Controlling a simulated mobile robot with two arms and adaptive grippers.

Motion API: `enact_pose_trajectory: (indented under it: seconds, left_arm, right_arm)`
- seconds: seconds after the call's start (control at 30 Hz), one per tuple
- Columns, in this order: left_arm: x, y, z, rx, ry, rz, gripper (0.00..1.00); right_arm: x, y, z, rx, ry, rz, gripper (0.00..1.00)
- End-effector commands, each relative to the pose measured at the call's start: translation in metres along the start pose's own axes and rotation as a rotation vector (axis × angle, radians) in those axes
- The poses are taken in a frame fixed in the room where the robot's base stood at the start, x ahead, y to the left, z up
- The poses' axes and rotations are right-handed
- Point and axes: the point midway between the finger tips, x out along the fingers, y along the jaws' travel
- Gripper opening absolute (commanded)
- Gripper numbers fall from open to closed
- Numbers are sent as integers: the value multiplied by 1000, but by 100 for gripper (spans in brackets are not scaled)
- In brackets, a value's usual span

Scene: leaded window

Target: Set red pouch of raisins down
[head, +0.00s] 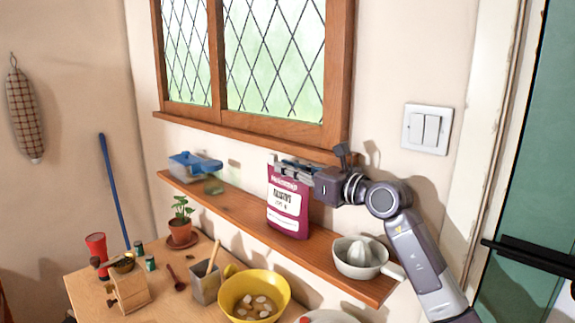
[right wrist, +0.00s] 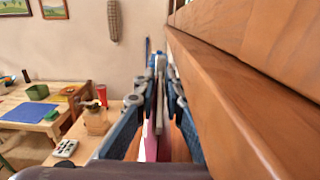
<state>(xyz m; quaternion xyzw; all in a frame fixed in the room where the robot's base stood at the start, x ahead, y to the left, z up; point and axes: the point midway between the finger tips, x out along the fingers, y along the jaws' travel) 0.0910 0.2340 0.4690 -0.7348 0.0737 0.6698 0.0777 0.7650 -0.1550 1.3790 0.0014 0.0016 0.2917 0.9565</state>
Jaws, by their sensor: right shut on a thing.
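The red pouch of raisins (head: 288,205) is magenta-red with a white label and stands upright at the wooden wall shelf (head: 235,212) under the window. My right gripper (head: 292,167) is shut on its top edge from the right. In the head view the pouch's bottom is at the shelf board; I cannot tell whether it touches. In the right wrist view my right gripper (right wrist: 158,85) shows its two fingers closed around the thin pouch (right wrist: 152,140), seen edge-on. My left gripper is not in view.
A blue-lidded container (head: 192,165) is on the shelf's left, a citrus juicer (head: 360,257) on its right. Below, the table holds a yellow bowl (head: 254,293), potted plant (head: 180,222) and wooden grinder (head: 129,285). The window sill (right wrist: 235,95) runs close beside my right gripper.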

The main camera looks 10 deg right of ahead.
Motion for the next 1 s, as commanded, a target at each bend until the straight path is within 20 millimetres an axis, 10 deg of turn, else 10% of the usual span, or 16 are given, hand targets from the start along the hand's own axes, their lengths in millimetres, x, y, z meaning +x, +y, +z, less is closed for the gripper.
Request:
enact_pose_trajectory:
  seconds: [0.33, 0.53, 1.0]
  left_arm:
    - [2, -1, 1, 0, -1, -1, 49]
    - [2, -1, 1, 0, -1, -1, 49]
    - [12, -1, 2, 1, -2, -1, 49]
  right_arm:
    - [0, 0, -2, -1, -5, 0, 0]
    - [0, 0, -3, -1, -2, 0, 27]
    - [-21, -1, -4, -4, -3, -2, 27]
